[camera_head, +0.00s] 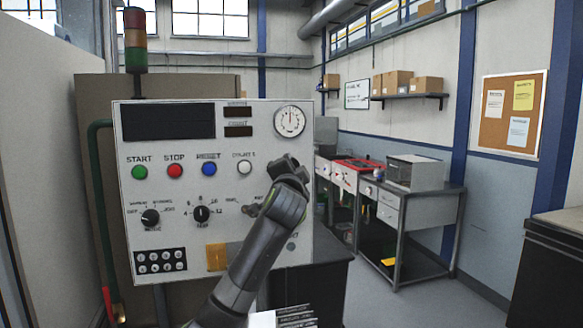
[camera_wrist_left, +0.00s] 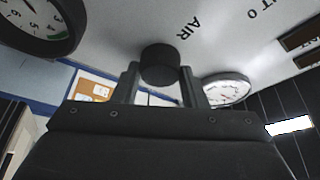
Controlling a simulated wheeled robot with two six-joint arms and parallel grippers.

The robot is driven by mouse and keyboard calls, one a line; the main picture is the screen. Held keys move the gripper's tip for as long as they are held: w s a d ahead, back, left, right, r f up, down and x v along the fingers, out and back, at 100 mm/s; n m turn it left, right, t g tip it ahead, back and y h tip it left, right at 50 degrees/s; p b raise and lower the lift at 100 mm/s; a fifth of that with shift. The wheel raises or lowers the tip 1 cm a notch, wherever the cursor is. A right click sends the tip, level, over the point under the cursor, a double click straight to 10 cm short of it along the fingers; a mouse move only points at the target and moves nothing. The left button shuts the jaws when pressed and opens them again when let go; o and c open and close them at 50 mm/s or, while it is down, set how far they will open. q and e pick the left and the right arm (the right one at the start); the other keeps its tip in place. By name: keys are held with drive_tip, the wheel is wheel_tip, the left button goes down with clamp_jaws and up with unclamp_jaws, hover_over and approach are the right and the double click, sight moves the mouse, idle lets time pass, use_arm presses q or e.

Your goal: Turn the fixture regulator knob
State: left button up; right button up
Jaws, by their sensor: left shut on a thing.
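The fixture regulator knob (camera_wrist_left: 160,56) is a short, dark cylinder on the pale panel face, near the printed word AIR, in the left wrist view. My left gripper (camera_wrist_left: 160,75) has one finger on each side of it and is shut on it. In the head view my left gripper (camera_head: 285,175) is against the right part of the control panel (camera_head: 215,262) and hides the knob there. How far the knob is turned cannot be told. My right gripper is not in view.
A round white gauge (camera_head: 289,121) sits above my gripper. Coloured buttons, including a red STOP button (camera_head: 175,171), and two black selector knobs, one a mode selector (camera_head: 150,217), lie to its left. A workbench (camera_head: 412,190) stands at right, with open floor before it.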

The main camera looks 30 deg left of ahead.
use_arm(q)
drive_tip(key=o, duration=1)
drive_tip(key=shift+c, duration=0.2)
drive_tip(key=b+v, duration=0.5)
drive_tip(key=v, duration=1.2)
drive_tip(key=shift+s, duration=0.15)
drive_tip(key=shift+d+f, duration=0.1)
drive_tip(key=shift+f, duration=0.1)
